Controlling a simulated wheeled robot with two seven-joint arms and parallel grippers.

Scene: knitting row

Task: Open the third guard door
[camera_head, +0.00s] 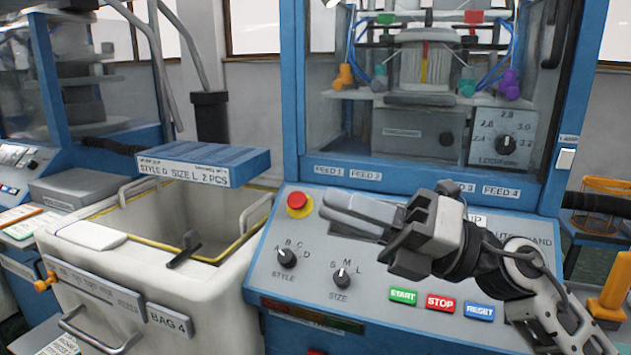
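A blue-framed machine with a clear guard door (345,135) fills the centre and right. The door looks closed across the front of the machine's chamber. A dark vertical handle (558,35) shows at the door's upper right and is cut off by the top edge. No number marking it as the third door is readable. My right gripper (335,208) is in front of the sloped control panel, below the door and well to the lower left of the handle. Its two grey fingers lie close together with nothing visible between them. My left gripper is not in view.
The control panel (270,265) has a red emergency button (297,204), knobs and START, STOP and RESET buttons. A pale bin (225,315) labelled BAG 4 stands at left, with a blue box (205,160) above it.

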